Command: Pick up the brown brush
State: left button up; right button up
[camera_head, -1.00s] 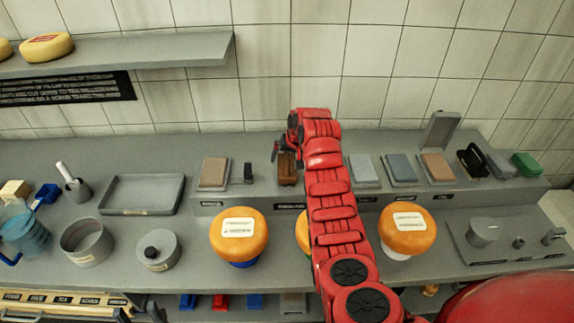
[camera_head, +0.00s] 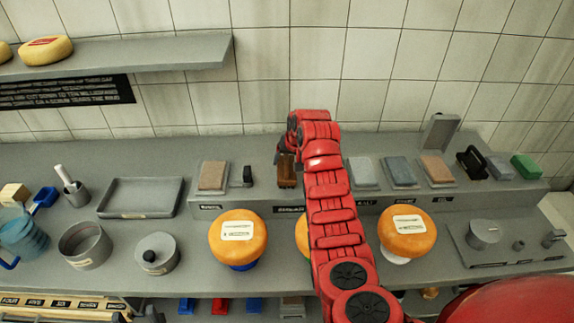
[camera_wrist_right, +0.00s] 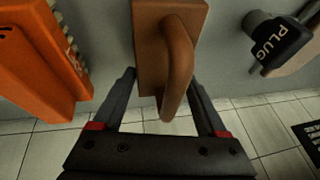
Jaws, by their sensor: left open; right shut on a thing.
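The brown brush (camera_head: 287,172) stands on the raised back ledge in the head view, beside the red wrist of my right arm. In the right wrist view the brown brush (camera_wrist_right: 147,40) shows its flat block and curved handle. The fingers of my right gripper (camera_wrist_right: 163,88) lie on either side of it, and it is shut on the brush. Their exact contact is partly hidden. I cannot tell whether the brush is clear of the ledge.
A brown block (camera_head: 213,175) and a small dark tool (camera_head: 247,175) stand left of the brush; several blocks stand to the right. Orange cheese wheels (camera_head: 238,232) sit in front. The right wrist view shows an orange object (camera_wrist_right: 35,60) and a tool marked PLUG (camera_wrist_right: 278,42).

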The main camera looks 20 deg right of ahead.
aim_at(281, 181)
notch_tip(281, 181, up, 3)
jog(key=shift+w+f+b, duration=0.1)
jog(key=shift+b, duration=1.15)
jog(key=shift+s+a+r, duration=0.1)
jog(key=shift+s+r, duration=0.1)
jog(key=shift+s, duration=0.05)
jog(key=s+a+b, duration=0.1)
jog(key=s, duration=0.1)
jog(key=s+a, duration=0.1)
jog(key=shift+s+b, duration=0.35)
jog(key=s+a+p, duration=0.1)
jog(key=s+a+r+p, duration=0.1)
jog(key=p, duration=0.1)
jog(key=shift+s+r+p, duration=0.2)
jog(key=shift+s+p, duration=0.1)
jog(key=shift+s, duration=0.1)
jog(key=s+a+p, duration=0.1)
jog(key=s+a, duration=0.3)
jog(key=s, duration=0.3)
